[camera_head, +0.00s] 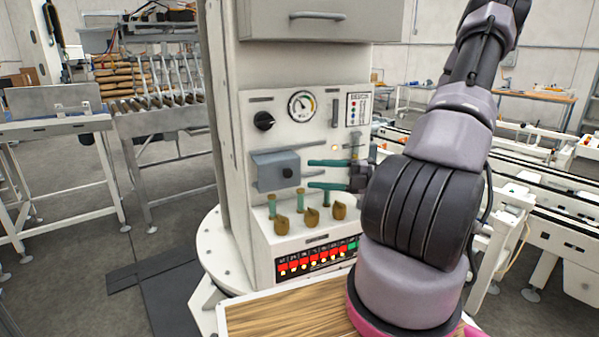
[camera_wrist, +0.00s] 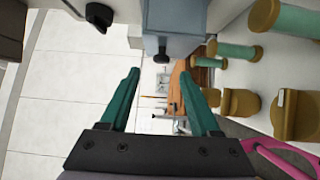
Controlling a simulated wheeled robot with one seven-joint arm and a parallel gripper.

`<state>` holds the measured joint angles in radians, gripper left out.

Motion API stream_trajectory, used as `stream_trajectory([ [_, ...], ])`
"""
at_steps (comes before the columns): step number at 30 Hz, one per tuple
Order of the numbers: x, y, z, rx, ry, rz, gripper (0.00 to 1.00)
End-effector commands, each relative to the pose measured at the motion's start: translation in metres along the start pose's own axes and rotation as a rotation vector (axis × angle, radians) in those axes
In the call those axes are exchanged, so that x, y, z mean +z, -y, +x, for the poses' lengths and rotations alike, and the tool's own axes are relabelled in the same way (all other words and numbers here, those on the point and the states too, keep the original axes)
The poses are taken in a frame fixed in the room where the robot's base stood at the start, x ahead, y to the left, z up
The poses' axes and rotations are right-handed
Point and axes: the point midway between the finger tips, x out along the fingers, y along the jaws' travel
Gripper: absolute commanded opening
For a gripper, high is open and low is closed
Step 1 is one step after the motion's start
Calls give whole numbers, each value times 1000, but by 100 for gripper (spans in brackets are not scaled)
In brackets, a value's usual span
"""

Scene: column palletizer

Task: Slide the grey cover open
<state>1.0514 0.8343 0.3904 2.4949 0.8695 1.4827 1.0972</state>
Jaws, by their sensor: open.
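The grey cover (camera_head: 270,172) is a blue-grey box on the front of the white panel, with a small dark knob (camera_head: 288,173). In the wrist view the cover (camera_wrist: 172,22) is at the top centre, its knob (camera_wrist: 162,53) pointing towards my gripper. My gripper (camera_head: 309,175) has two teal fingers, one above the other in the head view, spread open with nothing between them. In the wrist view the gripper (camera_wrist: 160,73) is lined up with the knob, its fingertips just short of it. What lies behind the cover is hidden.
A black rotary dial (camera_head: 263,121) and a round gauge (camera_head: 302,106) are above the cover. Several brass-and-green spool-like fittings (camera_head: 311,216) stick out below it, close to the lower finger. A red and green indicator strip (camera_head: 315,259) is lower down.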

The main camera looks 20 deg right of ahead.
Motion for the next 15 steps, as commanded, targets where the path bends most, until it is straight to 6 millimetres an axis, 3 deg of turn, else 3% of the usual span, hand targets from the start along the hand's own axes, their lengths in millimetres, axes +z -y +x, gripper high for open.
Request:
stream_trajectory([
  [7, -1, 0, 42, 0, -5, 0, 63],
  [15, 0, 0, 57, -1, -2, -2, 63],
])
